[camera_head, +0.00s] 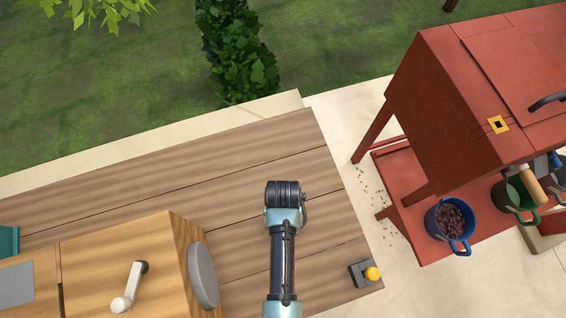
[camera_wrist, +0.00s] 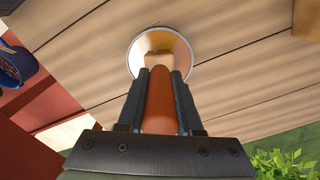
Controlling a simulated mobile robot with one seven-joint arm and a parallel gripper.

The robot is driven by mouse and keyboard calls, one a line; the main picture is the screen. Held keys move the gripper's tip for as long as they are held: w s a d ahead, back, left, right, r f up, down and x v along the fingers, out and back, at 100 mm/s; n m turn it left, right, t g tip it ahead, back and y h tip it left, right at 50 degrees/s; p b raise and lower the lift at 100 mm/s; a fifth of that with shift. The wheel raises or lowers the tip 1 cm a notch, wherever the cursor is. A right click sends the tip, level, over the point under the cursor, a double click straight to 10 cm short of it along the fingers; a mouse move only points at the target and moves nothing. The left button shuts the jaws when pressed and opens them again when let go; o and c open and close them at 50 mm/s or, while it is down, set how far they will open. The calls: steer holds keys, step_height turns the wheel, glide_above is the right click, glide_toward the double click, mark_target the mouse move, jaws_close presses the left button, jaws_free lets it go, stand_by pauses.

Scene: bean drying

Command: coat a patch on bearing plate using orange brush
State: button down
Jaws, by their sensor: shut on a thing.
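My gripper (camera_wrist: 160,78) is shut on the orange handle of a brush (camera_wrist: 160,105) in the wrist view. The brush's pale tan end points at a round pale-rimmed dish (camera_wrist: 134,54) with an amber inside. The brush end overlaps the dish in view; I cannot tell whether it touches. In the head view, my arm hides the gripper, brush and dish over the plank table. A small yellow square plate (camera_head: 498,125) with a dark hole is on the red machine's side. It may be the bearing plate, but I cannot tell for sure.
The red machine (camera_head: 440,110) stands right of the plank table (camera_head: 240,150). A blue pot (camera_head: 437,230) of dark beans and a green pot (camera_head: 508,207) are by it. A wooden box (camera_head: 90,250) with a crank stands left. A yellow-knobbed switch (camera_head: 372,273) sits at the table's right edge.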

steer(key=shift+s, duration=0.1)
step_height(320, 180, up, 7)
steer(key=p, duration=0.7)
steer(key=shift+p, duration=0.3)
stand_by(0.5)
